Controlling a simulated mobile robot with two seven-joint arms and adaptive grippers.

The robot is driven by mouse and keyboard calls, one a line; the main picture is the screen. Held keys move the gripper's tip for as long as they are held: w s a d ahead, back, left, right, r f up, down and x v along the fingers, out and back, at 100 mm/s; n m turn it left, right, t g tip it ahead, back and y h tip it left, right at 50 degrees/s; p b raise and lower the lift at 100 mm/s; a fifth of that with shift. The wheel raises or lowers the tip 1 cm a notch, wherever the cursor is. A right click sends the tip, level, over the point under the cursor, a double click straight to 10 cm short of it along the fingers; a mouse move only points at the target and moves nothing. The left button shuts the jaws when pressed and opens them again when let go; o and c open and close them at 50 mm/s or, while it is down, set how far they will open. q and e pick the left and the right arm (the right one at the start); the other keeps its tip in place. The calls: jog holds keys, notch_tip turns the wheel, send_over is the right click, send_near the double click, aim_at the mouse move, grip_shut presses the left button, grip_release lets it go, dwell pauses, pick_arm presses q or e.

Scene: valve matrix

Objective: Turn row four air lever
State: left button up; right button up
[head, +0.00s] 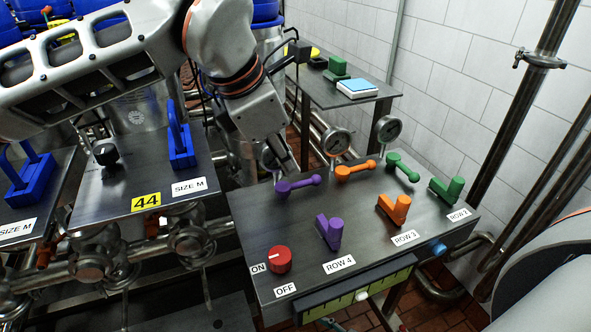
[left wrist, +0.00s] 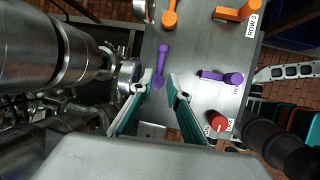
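The row four pair on the metal panel (head: 262,235) is purple. A slim purple bar lever (head: 298,184) lies at the back of the panel, and a blocky purple handle (head: 329,232) stands nearer the ROW 4 label (head: 339,264). My left gripper (head: 284,160) comes down from above at the back left, close to the slim lever's round end. In the left wrist view my left gripper (left wrist: 160,80) is open, and the slim purple lever (left wrist: 162,62) shows between and ahead of its fingertips. Contact cannot be told. The blocky purple handle (left wrist: 220,77) is off to the right. My right gripper is out of view.
Orange levers (head: 356,171) and green levers (head: 403,167) stand to the right on the panel. Round gauges (head: 337,141) rise behind it. A red ON/OFF knob (head: 279,260) is at the front left. A panel with blue handles (head: 181,148) stands to the left.

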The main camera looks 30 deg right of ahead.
aim_at(299, 183)
pick_arm(q)
jog(key=x, duration=0.6)
jog(key=shift+d+f, duration=0.2)
jog(key=shift+f, duration=0.15)
grip_shut()
